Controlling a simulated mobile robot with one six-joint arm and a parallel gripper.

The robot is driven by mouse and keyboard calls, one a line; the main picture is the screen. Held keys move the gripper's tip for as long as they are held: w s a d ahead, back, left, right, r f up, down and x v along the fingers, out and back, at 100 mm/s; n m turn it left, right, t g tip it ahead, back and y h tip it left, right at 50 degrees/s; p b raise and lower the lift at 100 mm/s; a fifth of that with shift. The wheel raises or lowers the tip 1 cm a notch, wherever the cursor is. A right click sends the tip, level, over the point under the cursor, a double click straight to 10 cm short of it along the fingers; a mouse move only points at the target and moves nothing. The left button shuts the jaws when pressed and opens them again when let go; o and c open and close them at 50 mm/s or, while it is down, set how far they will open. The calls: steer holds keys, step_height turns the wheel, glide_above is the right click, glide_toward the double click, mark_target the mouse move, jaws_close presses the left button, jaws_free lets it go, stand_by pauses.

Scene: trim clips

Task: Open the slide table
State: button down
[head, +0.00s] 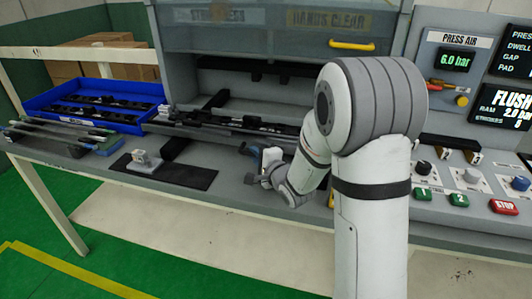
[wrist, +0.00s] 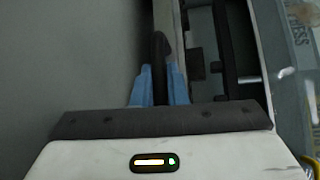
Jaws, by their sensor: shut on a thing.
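The slide table (head: 222,124) is the low grey bed with dark rails and fixtures in front of the press, in the middle of the head view. Its long edge and dark fittings also show on the right of the wrist view (wrist: 200,62). In the wrist view my gripper (wrist: 160,72) is shut on a dark upright bar (wrist: 159,45), which looks like the slide table's handle. The bar's lower part is hidden between the fingers.
The press guard (head: 270,28) with a yellow handle (head: 351,45) is above. A blue bin (head: 95,104) and long strips (head: 55,137) lie left. A small block (head: 143,162) sits on a dark mat (head: 185,175). Buttons, including red STOP (head: 503,207), are right.

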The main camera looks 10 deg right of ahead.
steer(key=shift+s+a, duration=0.45)
steer(key=shift+s, duration=0.15)
steer(key=shift+r, duration=0.1)
steer(key=c, duration=1.9)
jaws_free()
steer(key=o, duration=0.3)
steer(key=shift+w+a, duration=0.1)
steer(key=shift+w, duration=0.1)
steer(key=shift+o, duration=0.7)
steer(key=shift+d, duration=0.2)
steer(key=v, duration=0.7)
steer(key=shift+s+d, duration=0.15)
steer(key=shift+s, duration=0.25)
